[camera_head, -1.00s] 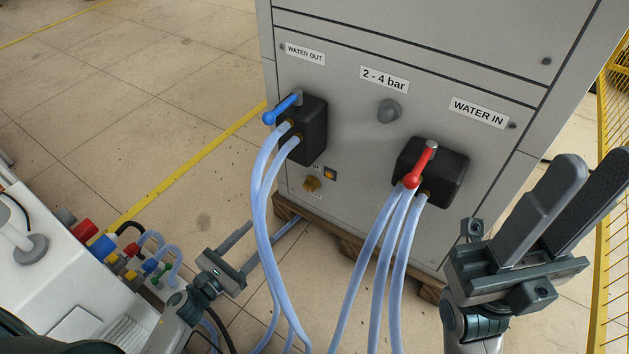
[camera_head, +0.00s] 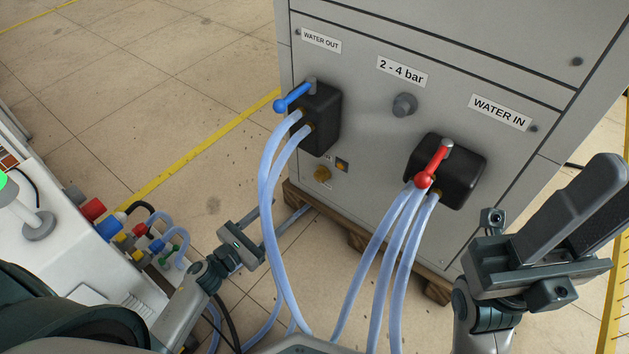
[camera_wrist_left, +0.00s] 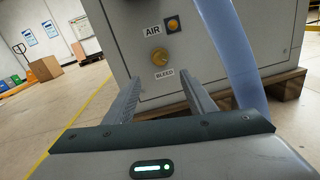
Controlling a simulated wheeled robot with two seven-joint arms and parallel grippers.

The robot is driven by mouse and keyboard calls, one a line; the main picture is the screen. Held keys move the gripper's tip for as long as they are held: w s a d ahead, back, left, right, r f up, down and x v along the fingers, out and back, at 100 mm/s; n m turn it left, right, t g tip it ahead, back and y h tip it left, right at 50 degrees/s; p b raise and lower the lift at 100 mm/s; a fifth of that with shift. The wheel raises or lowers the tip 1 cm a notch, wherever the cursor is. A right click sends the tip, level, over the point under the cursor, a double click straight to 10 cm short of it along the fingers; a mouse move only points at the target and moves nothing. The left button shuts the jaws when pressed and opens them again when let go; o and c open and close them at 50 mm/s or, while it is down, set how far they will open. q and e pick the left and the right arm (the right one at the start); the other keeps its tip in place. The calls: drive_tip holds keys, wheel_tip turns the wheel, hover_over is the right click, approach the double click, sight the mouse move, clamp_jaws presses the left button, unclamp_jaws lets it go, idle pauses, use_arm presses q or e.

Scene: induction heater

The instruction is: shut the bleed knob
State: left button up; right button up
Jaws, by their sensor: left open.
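The bleed knob (camera_head: 322,173) is a small brass knob low on the grey cabinet's front, below the blue-handled valve. In the left wrist view the knob (camera_wrist_left: 160,57) sits just above its BLEED label (camera_wrist_left: 164,74). My left gripper (camera_head: 288,207) is open and empty, pointing at the cabinet from the lower left, short of the knob and below it. In the left wrist view its two fingers (camera_wrist_left: 160,82) stand apart, with the knob above and between their tips. My right gripper (camera_head: 606,195) is raised at the right with its fingers apart and empty, far from the knob.
Clear hoses (camera_head: 268,190) hang from the blue-handled valve (camera_head: 318,122), close to my left gripper. More hoses drop from the red-handled valve (camera_head: 455,172). An AIR fitting (camera_wrist_left: 173,25) sits just above the knob. A white unit with coloured fittings (camera_head: 110,230) stands at left.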

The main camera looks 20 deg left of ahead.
sight(318, 178)
use_arm(q)
drive_tip(key=b+x, duration=0.2)
drive_tip(key=x, duration=1.3)
drive_tip(key=shift+w+d, duration=0.1)
drive_tip(key=shift+w, duration=0.1)
drive_tip(key=c, duration=1)
